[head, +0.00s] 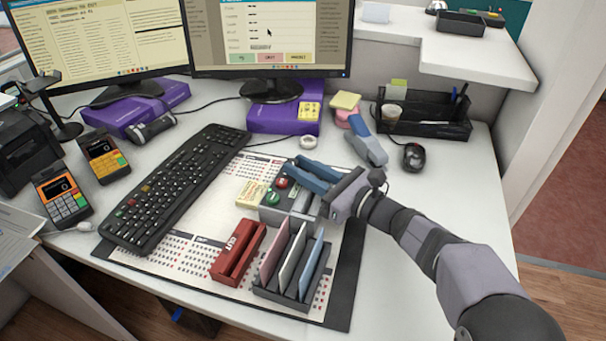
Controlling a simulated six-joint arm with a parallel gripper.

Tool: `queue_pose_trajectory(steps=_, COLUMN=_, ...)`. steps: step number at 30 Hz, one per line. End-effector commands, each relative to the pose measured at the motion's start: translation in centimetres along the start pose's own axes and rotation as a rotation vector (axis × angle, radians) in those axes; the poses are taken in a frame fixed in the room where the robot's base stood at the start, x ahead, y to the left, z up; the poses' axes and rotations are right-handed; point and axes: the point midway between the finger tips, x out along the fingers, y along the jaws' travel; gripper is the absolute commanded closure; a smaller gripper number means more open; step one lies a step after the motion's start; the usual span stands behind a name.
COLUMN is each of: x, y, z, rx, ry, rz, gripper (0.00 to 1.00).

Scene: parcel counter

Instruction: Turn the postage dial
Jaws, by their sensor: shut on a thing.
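My gripper (302,184) reaches in from the right over the mat, with its blue-grey fingers pointing left. The fingers are at a small grey unit (272,214) that has a red button (281,183) and a green button (272,198) beside it. The gripper is shut on what appears to be the postage dial at this unit. The fingers hide the dial, so its face and angle cannot be read.
A red stamp holder (238,256) and a dark sorter (292,265) with upright cards stand in front of the gripper. A keyboard (180,185) lies left. A blue-grey stapler-like tool (367,143) and a mouse (414,157) lie behind. The counter at right is clear.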

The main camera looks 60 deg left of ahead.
Motion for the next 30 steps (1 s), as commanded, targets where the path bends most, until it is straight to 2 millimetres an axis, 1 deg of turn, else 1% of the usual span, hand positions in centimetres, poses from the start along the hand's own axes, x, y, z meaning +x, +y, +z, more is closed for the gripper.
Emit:
queue_pose_trajectory(steps=10, x=0.0, y=0.1, z=0.1, rx=0.001, ry=-0.002, rz=-0.007, gripper=1.0)
queue_pose_trajectory(steps=11, x=0.0, y=0.1, z=0.1, rx=0.001, ry=-0.002, rz=-0.007, gripper=0.71)
queue_pose_trajectory(steps=20, x=-0.1, y=0.1, z=0.1, rx=0.001, ry=0.0, rz=-0.008, gripper=0.7)
queue_pose_trajectory(steps=23, x=-0.4, y=0.1, z=0.1, rx=0.001, ry=0.0, rz=-0.009, gripper=0.7)
queue_pose_trajectory(steps=26, x=-1.2, y=0.0, z=0.0, rx=0.002, ry=0.001, rz=-0.01, gripper=0.7)
queue_pose_trajectory(steps=30, x=-3.0, y=0.0, z=0.0, rx=0.001, ry=0.0, rz=-0.011, gripper=0.7)
